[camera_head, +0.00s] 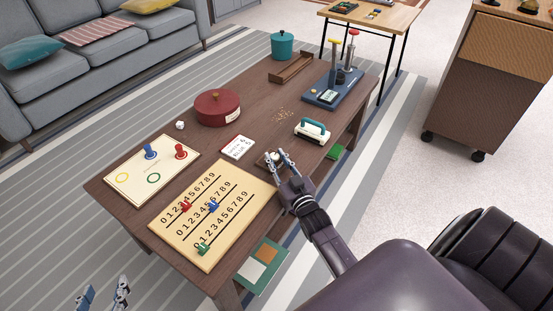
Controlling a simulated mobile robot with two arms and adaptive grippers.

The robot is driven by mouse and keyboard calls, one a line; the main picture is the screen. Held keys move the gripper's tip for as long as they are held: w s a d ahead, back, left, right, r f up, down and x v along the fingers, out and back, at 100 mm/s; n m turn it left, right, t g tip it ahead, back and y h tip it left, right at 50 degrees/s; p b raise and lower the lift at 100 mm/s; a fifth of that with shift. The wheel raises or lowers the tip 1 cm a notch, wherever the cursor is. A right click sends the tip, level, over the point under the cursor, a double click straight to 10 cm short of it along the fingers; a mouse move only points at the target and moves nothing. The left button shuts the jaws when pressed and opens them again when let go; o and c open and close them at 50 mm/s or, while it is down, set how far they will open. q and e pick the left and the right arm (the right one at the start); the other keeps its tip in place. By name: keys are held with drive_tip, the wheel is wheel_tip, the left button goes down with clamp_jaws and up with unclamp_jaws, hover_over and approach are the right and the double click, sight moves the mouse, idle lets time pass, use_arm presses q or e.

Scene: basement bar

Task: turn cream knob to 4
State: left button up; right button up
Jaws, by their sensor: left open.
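A small cream round piece (272,155), which may be the cream knob, shows at the fingertips of my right gripper (278,157) near the table's front right edge. The fingers partly hide it, and I cannot tell whether they touch it or are closed on it. No marks or numbers around it can be read. My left gripper (104,292) is open and empty at the bottom left edge of the view, low in front of the table and far from this piece.
The brown table (262,98) holds a number board (232,221) with red, blue and green sliders, a ring board (135,185), a red round box (217,107), a white-and-green block (312,130) and a blue base with upright handles (333,90). A wooden cabinet (500,80) stands at right.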

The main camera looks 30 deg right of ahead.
clamp_jaws()
